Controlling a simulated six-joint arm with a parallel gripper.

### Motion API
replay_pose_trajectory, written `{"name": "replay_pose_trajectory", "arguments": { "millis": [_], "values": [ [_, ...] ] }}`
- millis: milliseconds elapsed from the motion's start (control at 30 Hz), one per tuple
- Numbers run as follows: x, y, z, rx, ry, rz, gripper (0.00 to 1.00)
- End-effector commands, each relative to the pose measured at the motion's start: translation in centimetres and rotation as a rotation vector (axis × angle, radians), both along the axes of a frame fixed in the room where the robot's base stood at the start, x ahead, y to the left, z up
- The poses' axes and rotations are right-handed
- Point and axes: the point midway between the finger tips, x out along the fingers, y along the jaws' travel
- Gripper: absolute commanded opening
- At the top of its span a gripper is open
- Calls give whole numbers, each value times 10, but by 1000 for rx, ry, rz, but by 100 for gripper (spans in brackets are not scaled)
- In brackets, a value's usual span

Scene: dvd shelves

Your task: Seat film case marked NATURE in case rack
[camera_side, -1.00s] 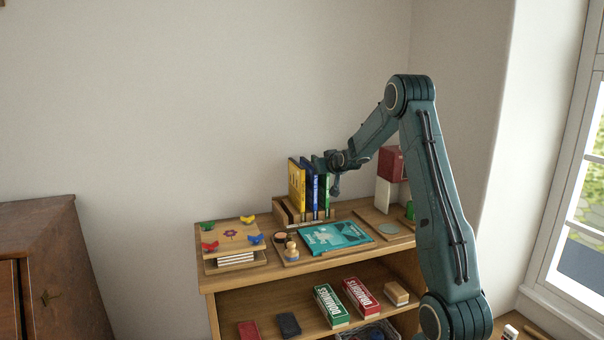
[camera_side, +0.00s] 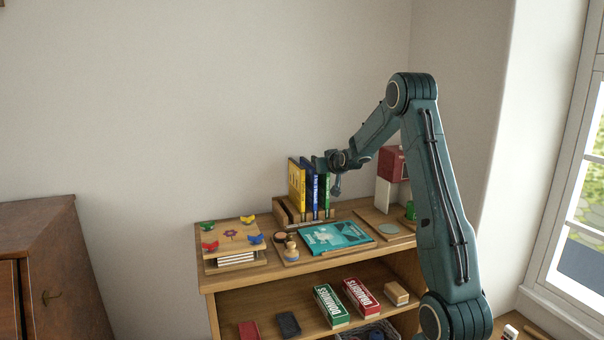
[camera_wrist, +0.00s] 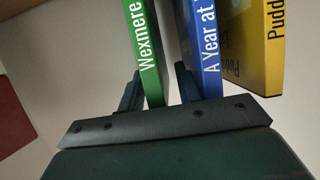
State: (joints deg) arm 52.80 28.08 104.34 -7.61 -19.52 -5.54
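The case rack (camera_side: 280,213) stands at the back of the shelf top. A yellow case (camera_side: 297,185), a blue case (camera_side: 310,190) and a green case (camera_side: 325,196) stand upright in it, the green one on the right. The word NATURE is not readable on any case. In the wrist view, the green case (camera_wrist: 147,55) reads "Wexmere" and lies between my fingers. My gripper (camera_wrist: 158,90) is open around it: a gap shows on the blue case's side, and the other finger is close against it. My gripper hides the green case's top in the side view.
The blue case (camera_wrist: 205,50) is close beside one finger, with the yellow case (camera_wrist: 255,45) beyond. A teal flat case (camera_side: 335,237) lies before the rack. A butterfly board (camera_side: 230,237) is at left; a red box (camera_side: 391,163) is at right.

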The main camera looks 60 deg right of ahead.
Motion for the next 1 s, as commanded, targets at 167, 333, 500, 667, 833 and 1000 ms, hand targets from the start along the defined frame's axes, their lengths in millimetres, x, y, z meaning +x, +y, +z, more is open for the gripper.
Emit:
{"name": "replay_pose_trajectory", "arguments": {
  "millis": [167,333,500,667,833,1000],
  "values": [
    [-11,11,8,-2,-2,-1,34],
    [-25,25,16,-2,-2,-1,34],
    [-40,39,24,-1,-2,-1,34],
    [-54,53,32,-1,-2,-1,34],
    [-65,65,39,-2,-1,-1,34],
    [-72,72,43,-1,-1,0,34]
  ]
}}
